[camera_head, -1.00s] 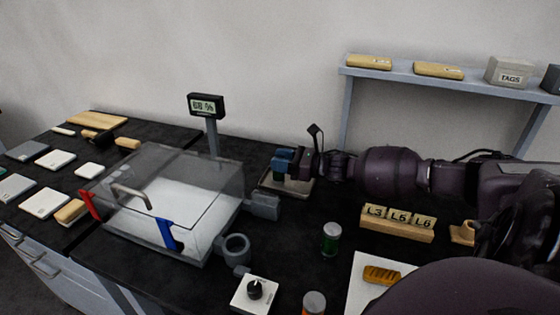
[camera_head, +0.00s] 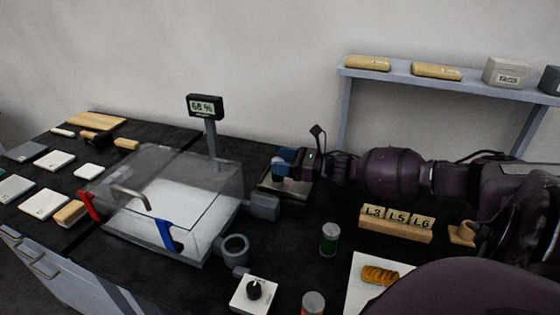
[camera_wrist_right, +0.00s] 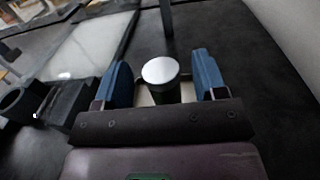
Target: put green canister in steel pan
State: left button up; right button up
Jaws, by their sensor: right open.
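My right gripper (camera_head: 282,165) is open over the steel pan (camera_head: 300,192), at the back of the dark bench. A canister with a silver lid (camera_wrist_right: 160,71) stands between its spread blue fingers in the right wrist view, with a gap on each side. In the head view this canister (camera_head: 278,173) looks dark greenish and is partly hidden by the fingers; it appears to stand in the pan. Another canister with a green band (camera_head: 329,240) stands upright on the bench, nearer the front. My left gripper is not in view.
A clear-lidded box (camera_head: 185,190) with red and blue clips stands left of the pan. A display post (camera_head: 207,107) stands behind.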

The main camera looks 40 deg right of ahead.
jog(key=p+v, duration=0.1)
jog(key=v, duration=1)
jog(key=shift+s, duration=0.1)
